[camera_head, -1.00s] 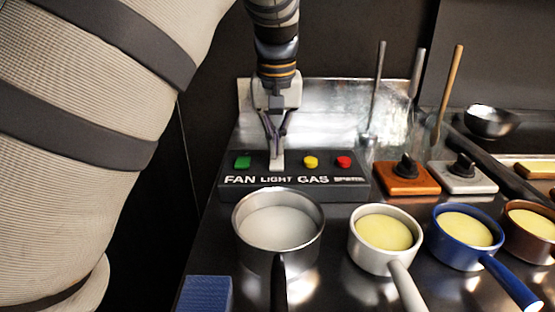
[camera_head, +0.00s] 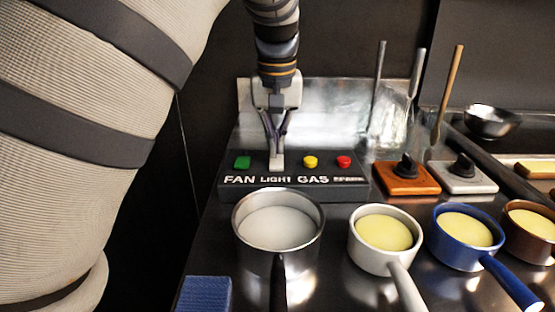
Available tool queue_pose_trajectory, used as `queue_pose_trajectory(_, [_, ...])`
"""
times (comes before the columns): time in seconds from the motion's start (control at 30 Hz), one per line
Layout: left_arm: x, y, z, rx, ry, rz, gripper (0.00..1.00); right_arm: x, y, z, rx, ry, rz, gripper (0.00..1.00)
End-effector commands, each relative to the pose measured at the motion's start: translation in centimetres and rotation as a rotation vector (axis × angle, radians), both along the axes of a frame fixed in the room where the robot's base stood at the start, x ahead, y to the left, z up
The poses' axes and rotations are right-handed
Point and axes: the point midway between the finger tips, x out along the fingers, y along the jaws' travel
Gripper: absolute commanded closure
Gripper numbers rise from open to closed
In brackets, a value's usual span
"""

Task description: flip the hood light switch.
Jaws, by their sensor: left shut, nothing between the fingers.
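The dark switch box (camera_head: 295,189) stands at the back of the counter, with the words FAN, LIGHT and GAS on its front and a smaller unclear word at the right. My left gripper (camera_head: 276,163) points down, shut and empty, with its fingertips at the box top above the word LIGHT. A green button (camera_head: 242,162) sits left of the fingers, and a yellow button (camera_head: 310,162) and a red button (camera_head: 344,162) sit to the right. My right gripper is out of view.
A steel pot (camera_head: 318,232) stands just in front of the box. White (camera_head: 372,267), blue (camera_head: 468,257) and brown (camera_head: 532,246) pans stand to the right. Orange (camera_head: 407,187) and grey (camera_head: 463,185) knob blocks sit behind them. A blue block (camera_head: 205,294) lies front left.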

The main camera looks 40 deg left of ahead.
Motion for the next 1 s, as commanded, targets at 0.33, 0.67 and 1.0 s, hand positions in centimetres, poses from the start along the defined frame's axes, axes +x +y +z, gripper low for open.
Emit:
queue_pose_trajectory(0.33, [0.0,0.0,3.9,0.001,-0.006,0.001,1.0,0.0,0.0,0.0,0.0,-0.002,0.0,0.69])
queue_pose_trajectory(0.67, [0.0,0.0,5.8,0.001,-0.004,0.001,1.0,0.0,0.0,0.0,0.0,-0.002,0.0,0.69])
queue_pose_trajectory(1.0, [0.0,0.0,5.7,0.002,-0.004,0.0,1.0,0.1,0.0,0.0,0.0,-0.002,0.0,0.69])
